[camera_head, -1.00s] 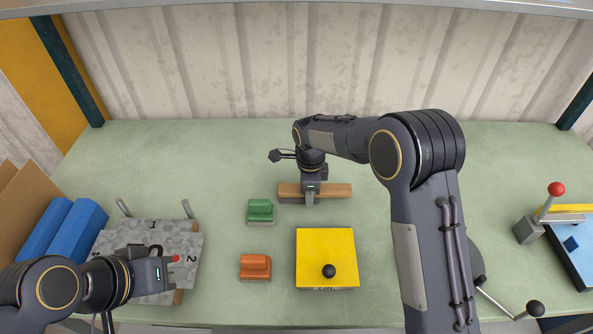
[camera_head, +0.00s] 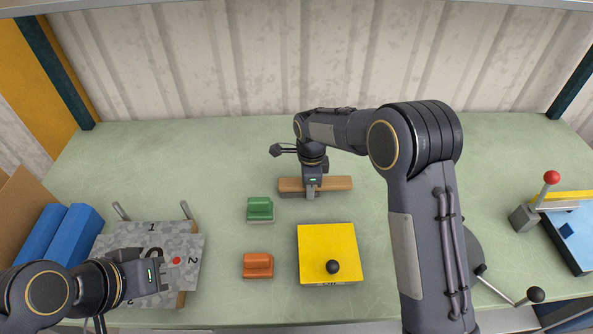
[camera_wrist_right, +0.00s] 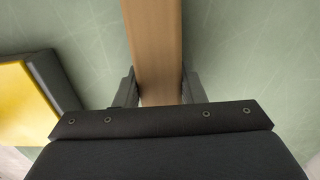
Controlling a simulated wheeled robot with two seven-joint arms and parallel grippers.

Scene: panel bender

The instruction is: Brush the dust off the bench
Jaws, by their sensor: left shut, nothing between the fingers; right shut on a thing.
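A brush with a long wooden back (camera_head: 335,184) and grey bristles under it lies across the back middle of the green bench (camera_head: 200,150). My right gripper (camera_head: 312,192) is shut on the brush from above, and its fingers sit on both sides of the wooden back (camera_wrist_right: 155,45) in the right wrist view. The bristles appear to be on or close to the bench; I cannot tell which. My left gripper (camera_head: 165,273) is shut and empty above the grey numbered plate at the front left. No dust can be made out on the bench.
A green block (camera_head: 260,209), an orange block (camera_head: 257,265) and a yellow box (camera_head: 328,245) with a black knob stand in front of the brush. The grey numbered plate (camera_head: 150,240) and blue blocks (camera_head: 70,235) are left. A red-knobbed lever (camera_head: 551,178) stands right. The back left is clear.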

